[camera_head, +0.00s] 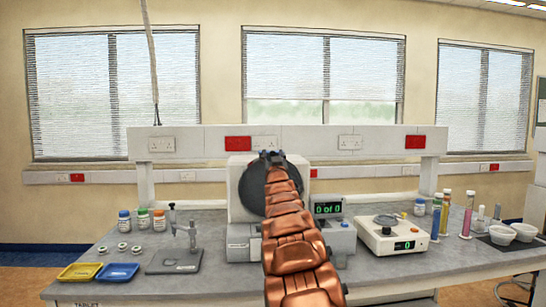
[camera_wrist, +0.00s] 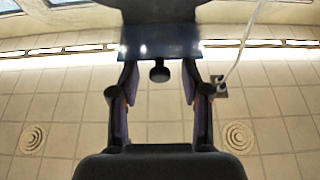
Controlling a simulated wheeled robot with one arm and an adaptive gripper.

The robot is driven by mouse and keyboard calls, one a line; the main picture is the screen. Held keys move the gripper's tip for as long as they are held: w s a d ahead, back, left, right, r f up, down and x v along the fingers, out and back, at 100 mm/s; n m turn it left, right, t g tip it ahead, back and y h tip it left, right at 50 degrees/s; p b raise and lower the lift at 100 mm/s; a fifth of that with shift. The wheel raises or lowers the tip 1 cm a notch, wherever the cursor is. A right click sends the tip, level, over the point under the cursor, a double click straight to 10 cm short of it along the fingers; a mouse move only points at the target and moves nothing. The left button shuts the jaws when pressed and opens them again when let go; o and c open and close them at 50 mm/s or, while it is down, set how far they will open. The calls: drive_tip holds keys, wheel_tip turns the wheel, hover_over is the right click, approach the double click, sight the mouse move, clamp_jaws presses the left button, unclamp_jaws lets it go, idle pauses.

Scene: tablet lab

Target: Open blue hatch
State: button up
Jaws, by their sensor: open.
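A dark blue panel (camera_wrist: 158,38), which looks like the blue hatch, shows at the top middle of the wrist view. A black knob (camera_wrist: 159,73) is at its lower edge. My gripper (camera_wrist: 160,84) is open, its fingers on either side of the knob in the picture and apart from it. I cannot tell the depth between them. In the head view my gripper (camera_head: 269,157) is at the top of my copper arm, in front of the round dark disc (camera_head: 250,190) of a white machine (camera_head: 236,170). The hatch is not clearly visible there, as the arm covers the machine's middle.
A display reading "0 of 0" (camera_head: 327,209) and a balance (camera_head: 390,235) stand right of the machine. A metal stand (camera_head: 178,262), yellow tray (camera_head: 80,271), blue tray (camera_head: 120,272) and several bottles are at left. Colored cylinders (camera_head: 468,215) are at right. A shelf rail (camera_head: 200,141) runs behind.

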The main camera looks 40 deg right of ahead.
drive_tip(key=shift+c, duration=0.4)
clamp_jaws()
